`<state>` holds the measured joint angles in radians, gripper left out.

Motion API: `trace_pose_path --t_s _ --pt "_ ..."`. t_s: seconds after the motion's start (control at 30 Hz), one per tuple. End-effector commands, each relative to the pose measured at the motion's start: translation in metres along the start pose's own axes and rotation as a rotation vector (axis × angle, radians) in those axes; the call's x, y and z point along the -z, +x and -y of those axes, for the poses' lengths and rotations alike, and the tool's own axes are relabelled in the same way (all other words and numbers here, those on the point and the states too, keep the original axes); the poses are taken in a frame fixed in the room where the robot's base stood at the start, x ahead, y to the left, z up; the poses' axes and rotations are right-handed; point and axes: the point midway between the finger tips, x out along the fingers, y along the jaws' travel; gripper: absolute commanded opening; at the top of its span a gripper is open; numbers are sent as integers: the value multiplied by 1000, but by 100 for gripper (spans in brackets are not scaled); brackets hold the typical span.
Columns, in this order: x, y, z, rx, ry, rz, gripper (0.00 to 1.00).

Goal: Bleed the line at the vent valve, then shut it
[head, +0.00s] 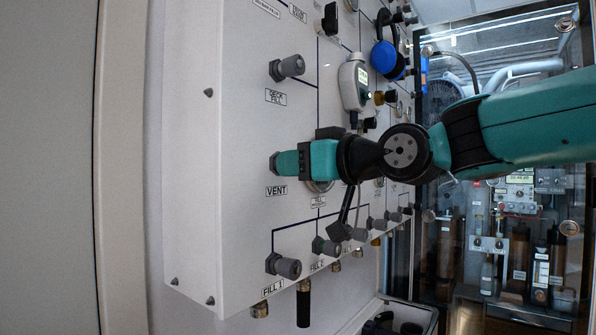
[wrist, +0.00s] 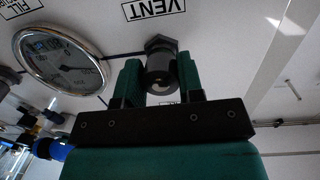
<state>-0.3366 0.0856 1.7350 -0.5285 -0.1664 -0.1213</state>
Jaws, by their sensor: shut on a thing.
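The vent valve has a dark grey knob (wrist: 162,72) just by the VENT label (wrist: 155,8) in the wrist view. In the head view the VENT label (head: 277,191) shows, and the knob is mostly hidden behind my gripper, with its dark base (head: 273,163) at the panel. My gripper (head: 285,163) has its green fingers on either side of the knob. In the wrist view my gripper (wrist: 160,80) is shut on the knob. How far the valve is turned cannot be told.
A round gauge (wrist: 62,60) sits close beside the vent knob. The DECK FILL knob (head: 287,67) is above, and the FILL 1 knob (head: 283,265) is below. A grey handheld device with a screen (head: 354,82) and a blue round item (head: 385,57) stand out from the panel.

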Motion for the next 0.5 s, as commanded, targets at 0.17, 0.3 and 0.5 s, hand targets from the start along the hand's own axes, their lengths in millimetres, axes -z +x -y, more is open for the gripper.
trace_pose_path --t_s 0.17,0.3,0.5 --pt "-2 0 0 0 -4 4 11" --pt "-2 0 0 0 -4 5 11" --pt "-2 0 0 0 -3 4 60"
